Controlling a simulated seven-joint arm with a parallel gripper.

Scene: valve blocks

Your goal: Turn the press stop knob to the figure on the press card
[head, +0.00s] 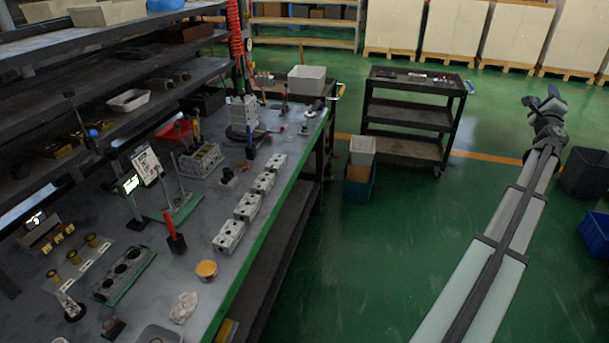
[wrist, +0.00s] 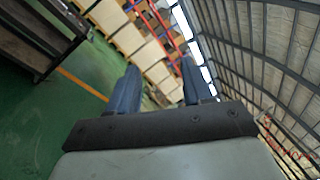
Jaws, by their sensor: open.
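My gripper (head: 545,103) is raised at the right of the head view, over the floor and well away from the workbench (head: 225,285). In the wrist view its two blue fingers (wrist: 158,82) stand apart with nothing between them.
Several grey valve blocks (head: 247,206) line the bench's front edge. A black cart (head: 410,118) is at the back. The green floor between bench and arm is clear.

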